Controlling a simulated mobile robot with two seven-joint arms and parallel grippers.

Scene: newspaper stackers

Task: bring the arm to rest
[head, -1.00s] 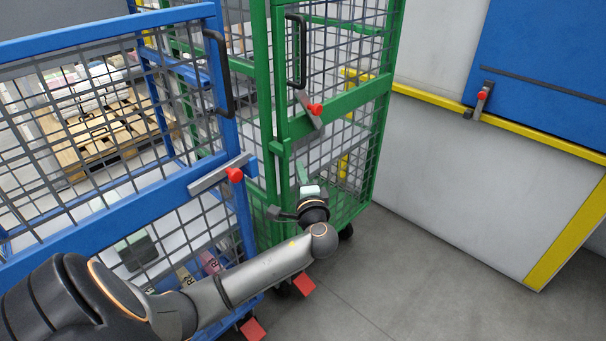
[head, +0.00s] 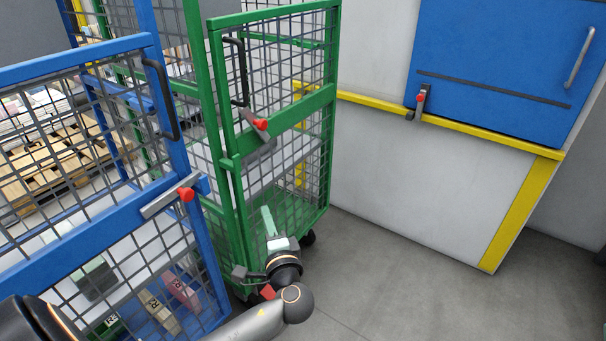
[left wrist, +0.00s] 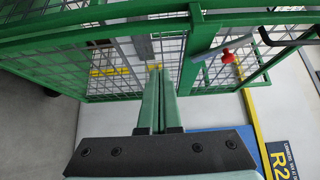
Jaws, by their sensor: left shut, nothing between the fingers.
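My left arm comes in from the lower left in the head view. Its left gripper (head: 268,212) points up in front of the lower part of the green cage cart (head: 228,165). In the left wrist view the two long green fingers (left wrist: 158,72) lie together, shut with nothing between them. The cart's green frame and mesh (left wrist: 110,70) stand beyond the fingertips. I cannot tell whether the fingers touch the mesh. My right gripper is not in view.
A blue cage cart (head: 88,215) holding small packages stands at left, close to my arm. Both carts have red-knobbed latches. A grey wall with a yellow rail (head: 480,130) and blue panel (head: 500,70) stands at right. The grey floor (head: 390,270) before it is clear.

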